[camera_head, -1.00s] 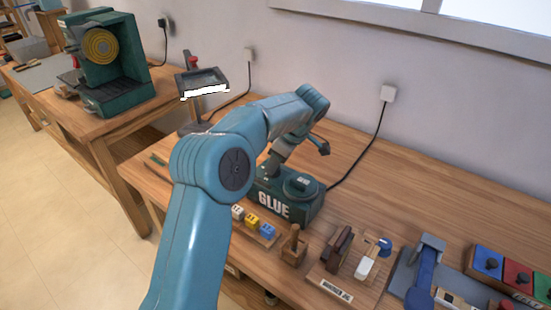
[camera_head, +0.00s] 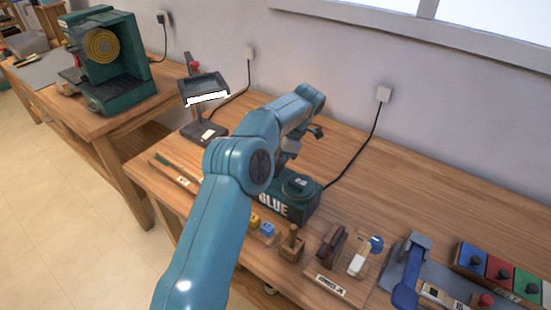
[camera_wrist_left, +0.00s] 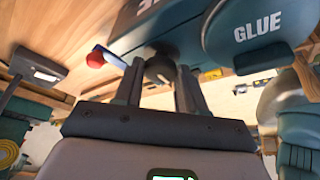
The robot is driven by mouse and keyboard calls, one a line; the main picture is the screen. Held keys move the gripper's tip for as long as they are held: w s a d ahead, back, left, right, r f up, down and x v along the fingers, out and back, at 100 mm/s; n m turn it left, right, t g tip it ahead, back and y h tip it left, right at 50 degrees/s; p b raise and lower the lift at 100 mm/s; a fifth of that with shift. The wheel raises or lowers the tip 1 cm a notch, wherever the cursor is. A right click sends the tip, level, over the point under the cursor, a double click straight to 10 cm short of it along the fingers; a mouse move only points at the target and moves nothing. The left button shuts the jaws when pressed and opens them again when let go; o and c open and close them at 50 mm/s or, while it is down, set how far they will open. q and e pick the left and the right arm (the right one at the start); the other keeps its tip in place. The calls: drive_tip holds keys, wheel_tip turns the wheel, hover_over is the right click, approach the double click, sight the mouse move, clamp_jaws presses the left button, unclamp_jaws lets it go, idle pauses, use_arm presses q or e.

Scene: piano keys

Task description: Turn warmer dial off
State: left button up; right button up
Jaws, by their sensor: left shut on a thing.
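The glue warmer (camera_head: 298,205) is a dark green box with GLUE lettering and a round lid on top, standing on the workbench. In the left wrist view the warmer (camera_wrist_left: 180,28) fills the top. A small dark grey round dial (camera_wrist_left: 158,70) sits at its side, between my fingers. My left gripper (camera_wrist_left: 163,80) is shut on this dial. In the head view my own arm hides the dial and most of the gripper, at the warmer's left end. My right gripper is in neither view.
A blue lever with a red ball (camera_wrist_left: 96,58) is close beside my left fingers in the wrist view. A stand with a tilted dark tray (camera_head: 203,86) is left of the warmer. Blocks (camera_head: 267,229) and a wooden jig (camera_head: 325,283) lie in front of it.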

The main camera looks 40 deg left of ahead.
use_arm(q)
drive_tip(key=shift+a+r, duration=0.1)
drive_tip(key=shift+r, duration=0.05)
drive_tip(key=o, duration=1.1)
drive_tip(key=shift+c, duration=0.2)
drive_tip(key=p+v, duration=1)
drive_tip(key=v, duration=0.2)
drive_tip(key=shift+p, duration=0.35)
drive_tip(key=shift+s, duration=0.1)
